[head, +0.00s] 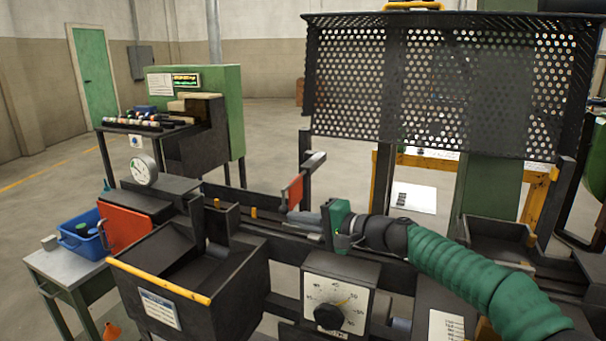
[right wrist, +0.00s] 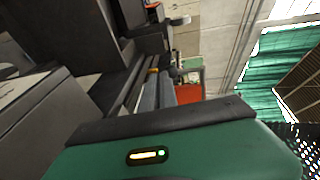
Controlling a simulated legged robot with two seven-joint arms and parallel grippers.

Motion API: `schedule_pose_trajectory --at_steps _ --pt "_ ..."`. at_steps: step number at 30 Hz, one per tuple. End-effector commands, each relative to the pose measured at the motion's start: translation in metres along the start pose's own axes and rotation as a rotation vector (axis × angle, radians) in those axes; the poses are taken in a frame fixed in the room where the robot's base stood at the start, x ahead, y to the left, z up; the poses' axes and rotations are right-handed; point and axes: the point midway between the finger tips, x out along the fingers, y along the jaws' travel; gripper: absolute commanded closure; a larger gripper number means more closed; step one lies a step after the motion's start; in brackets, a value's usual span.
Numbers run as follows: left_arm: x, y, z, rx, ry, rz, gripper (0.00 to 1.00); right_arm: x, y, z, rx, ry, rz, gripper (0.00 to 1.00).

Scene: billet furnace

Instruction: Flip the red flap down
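A small red flap (head: 294,191) stands upright on a dark bracket above the black rail in the middle of the head view. In the right wrist view, a red patch that looks like this flap (right wrist: 188,93) shows beside the fingers. My right gripper (head: 303,217) comes in from the right, its grey fingers pointing left, just below and in front of the flap. I cannot tell whether they touch it, or how wide they are apart. A larger red panel (head: 127,228) stands at the left behind a black bin. My left gripper is not in view.
A dial box (head: 338,297) stands below my right arm. A perforated black guard (head: 440,88) hangs behind it. The black bin (head: 180,275) with a yellow edge is at the front left, beside a blue crate (head: 72,241). A round gauge (head: 144,169) stands behind the bin.

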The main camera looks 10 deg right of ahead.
Motion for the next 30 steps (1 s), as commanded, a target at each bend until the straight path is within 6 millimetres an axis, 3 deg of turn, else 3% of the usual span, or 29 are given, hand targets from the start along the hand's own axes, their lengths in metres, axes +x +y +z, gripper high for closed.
schedule_pose_trajectory --at_steps 5,21,25,30 --pt "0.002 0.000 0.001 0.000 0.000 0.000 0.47 -0.013 0.002 0.000 0.001 0.000 0.001 1.00" --pt "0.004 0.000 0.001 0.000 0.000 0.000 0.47 -0.143 0.001 -0.002 0.000 0.006 -0.001 1.00" --pt "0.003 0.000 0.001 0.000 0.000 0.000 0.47 -0.163 0.000 -0.001 0.000 0.002 -0.003 1.00" --pt "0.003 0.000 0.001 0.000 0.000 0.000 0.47 -0.173 0.001 -0.001 0.000 0.000 -0.003 1.00"
